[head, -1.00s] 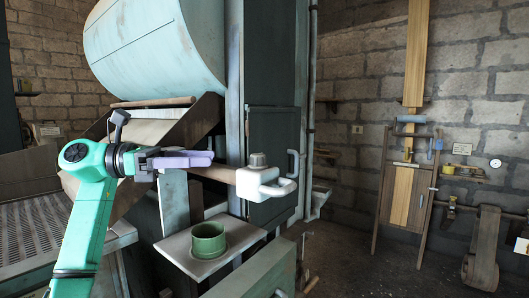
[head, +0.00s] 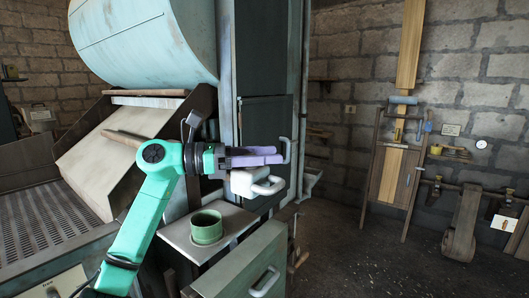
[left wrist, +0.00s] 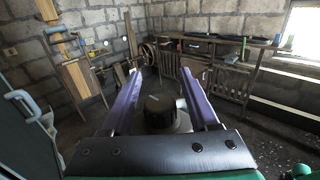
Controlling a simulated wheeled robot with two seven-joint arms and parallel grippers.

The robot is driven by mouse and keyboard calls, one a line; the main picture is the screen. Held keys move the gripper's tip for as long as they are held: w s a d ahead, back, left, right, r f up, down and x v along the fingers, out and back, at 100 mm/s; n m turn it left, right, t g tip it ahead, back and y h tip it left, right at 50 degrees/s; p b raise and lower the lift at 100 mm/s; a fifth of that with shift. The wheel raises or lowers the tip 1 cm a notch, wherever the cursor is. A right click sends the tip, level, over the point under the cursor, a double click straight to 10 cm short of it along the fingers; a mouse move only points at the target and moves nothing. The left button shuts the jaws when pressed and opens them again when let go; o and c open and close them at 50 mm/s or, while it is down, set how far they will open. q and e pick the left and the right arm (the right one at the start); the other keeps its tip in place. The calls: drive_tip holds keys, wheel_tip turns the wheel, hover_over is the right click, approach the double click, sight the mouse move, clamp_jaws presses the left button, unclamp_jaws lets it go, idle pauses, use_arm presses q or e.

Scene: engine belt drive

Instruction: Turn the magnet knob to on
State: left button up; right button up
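The magnet knob (left wrist: 160,110) is a dark round knob in the left wrist view. It sits between the two purple fingers, with gaps seen on both sides. In the head view my left gripper (head: 277,154) hides the knob. There the fingers lie across the top of the white housing (head: 246,184) with the looped handle (head: 271,187). My left gripper also shows in the left wrist view (left wrist: 162,74), its fingers spread and open. My right gripper is not in view.
A green cup (head: 206,229) stands on a small shelf below the housing. A dark cabinet door with a handle (head: 286,150) is close behind the fingertips. A greenish box (head: 240,268) with a white handle is in front. Open floor lies to the right.

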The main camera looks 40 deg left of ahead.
use_arm(q)
clamp_jaws()
